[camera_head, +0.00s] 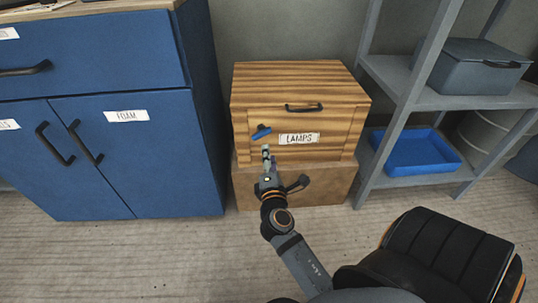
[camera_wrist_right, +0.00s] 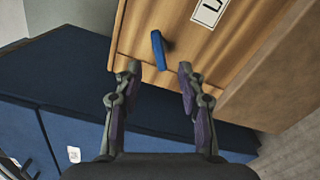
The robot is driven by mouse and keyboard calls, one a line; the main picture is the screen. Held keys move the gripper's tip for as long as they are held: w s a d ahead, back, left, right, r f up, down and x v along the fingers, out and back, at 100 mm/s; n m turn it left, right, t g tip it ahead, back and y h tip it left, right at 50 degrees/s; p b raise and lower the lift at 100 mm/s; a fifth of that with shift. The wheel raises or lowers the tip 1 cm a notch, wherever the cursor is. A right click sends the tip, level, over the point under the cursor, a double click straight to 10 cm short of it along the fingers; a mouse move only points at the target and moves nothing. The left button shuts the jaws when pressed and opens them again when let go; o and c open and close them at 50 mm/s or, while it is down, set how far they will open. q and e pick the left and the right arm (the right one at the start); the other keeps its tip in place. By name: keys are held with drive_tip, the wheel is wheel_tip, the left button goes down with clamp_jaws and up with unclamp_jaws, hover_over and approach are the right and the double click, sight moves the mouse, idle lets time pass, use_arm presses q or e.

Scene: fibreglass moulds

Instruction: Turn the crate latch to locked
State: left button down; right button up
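The wooden crate (camera_head: 340,140) has a LAMPS label (camera_head: 300,139) and a dark handle on its front. The blue latch (camera_head: 261,131) is left of the label, slanted with its right end higher. In the right wrist view the latch (camera_wrist_right: 158,50) stands nearly upright against the wood grain. My right gripper (camera_head: 266,150) is just below the latch in the head view. In the wrist view my right gripper (camera_wrist_right: 159,72) is open, and the latch lies ahead between the lines of its fingertips, with no contact visible. My left gripper is not in view.
The crate rests on a brown box (camera_head: 330,190). A blue cabinet (camera_head: 130,150) stands close on the left. A grey shelf (camera_head: 400,80) on the right holds a grey box (camera_head: 470,65) and a blue tray (camera_head: 420,150).

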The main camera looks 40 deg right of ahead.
sight(261, 137)
drive_tip(key=w+d+b, duration=0.1)
drive_tip(key=w+b, duration=0.1)
drive_tip(key=w, duration=0.1)
drive_tip(key=w+d+n+b, duration=0.1)
drive_tip(key=w+b, duration=0.1)
drive_tip(key=w, duration=0.2)
drive_tip(key=w+d+f+n+b, duration=0.1)
drive_tip(key=w+d+b, duration=0.1)
drive_tip(key=w, duration=0.1)
drive_tip(key=shift+w+d, duration=0.1)
drive_tip(key=shift+w, duration=0.15)
drive_tip(key=shift+w+d+r, duration=0.15)
drive_tip(key=shift+w+d, duration=0.15)
drive_tip(key=shift+w, duration=0.2)
clamp_jaws()
